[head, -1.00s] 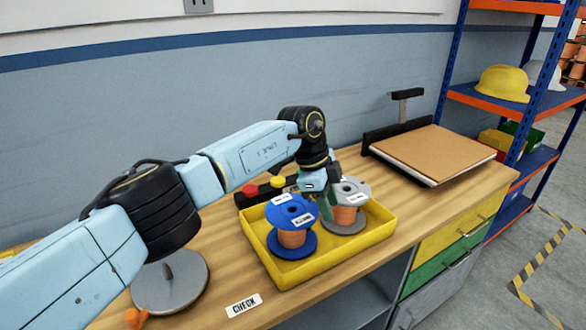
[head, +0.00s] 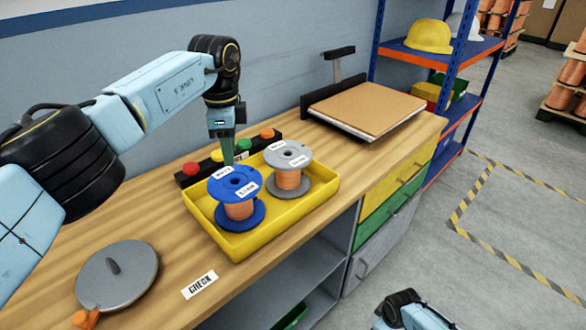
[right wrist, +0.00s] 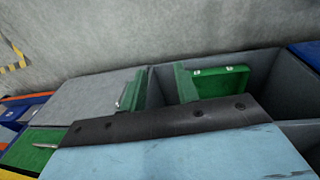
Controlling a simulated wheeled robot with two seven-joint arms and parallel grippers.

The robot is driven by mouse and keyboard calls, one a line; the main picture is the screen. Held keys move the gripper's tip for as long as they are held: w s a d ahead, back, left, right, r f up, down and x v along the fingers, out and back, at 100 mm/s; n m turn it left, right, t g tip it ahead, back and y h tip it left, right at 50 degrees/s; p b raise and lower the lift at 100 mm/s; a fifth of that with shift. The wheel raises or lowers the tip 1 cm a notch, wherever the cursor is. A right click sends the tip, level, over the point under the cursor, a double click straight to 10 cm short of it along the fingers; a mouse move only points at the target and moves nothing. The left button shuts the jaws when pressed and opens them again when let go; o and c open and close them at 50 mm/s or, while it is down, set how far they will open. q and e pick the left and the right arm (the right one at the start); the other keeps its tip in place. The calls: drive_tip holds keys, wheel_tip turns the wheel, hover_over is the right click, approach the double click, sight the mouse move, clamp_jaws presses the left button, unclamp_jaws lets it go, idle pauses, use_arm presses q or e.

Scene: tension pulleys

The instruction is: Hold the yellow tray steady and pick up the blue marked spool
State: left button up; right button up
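The yellow tray (head: 285,221) sits on the wooden bench in the head view. The blue spool (head: 236,182), wound with copper wire and labelled on top, stands upright in its left part. A grey spool (head: 289,157) with similar wire stands upright to its right. My left gripper (head: 228,160) points down at the tray's back edge, just behind the blue spool. Its green fingers overlap in this view, so their gap and any contact are unclear. My right gripper (right wrist: 160,88) has its green fingers apart and empty in the right wrist view, by the bench's open compartment.
Behind the tray is a black strip with coloured buttons (head: 217,155). A grey disc with a handle (head: 117,272) lies at left, near a CHECK label (head: 199,285). A brown board (head: 368,108) lies at right. A green box (right wrist: 220,82) is inside the compartment.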

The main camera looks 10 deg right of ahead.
drive_tip(key=w+a+r+n, duration=0.1)
drive_tip(key=w+r+n, duration=0.1)
drive_tip(key=w+r, duration=0.75)
drive_tip(key=w+r+n+y, duration=0.1)
drive_tip(key=w+r+n, duration=0.35)
drive_tip(key=r, duration=0.85)
drive_tip(key=w+a+r+n, duration=0.1)
drive_tip(key=w+r, duration=0.8)
drive_tip(key=r, duration=0.2)
wheel_tip(320, 180, up, 12)
drive_tip(key=n+g, duration=0.2)
drive_tip(key=n, duration=0.9)
hover_over(294, 207)
wheel_tip(294, 207, down, 13)
clamp_jaws()
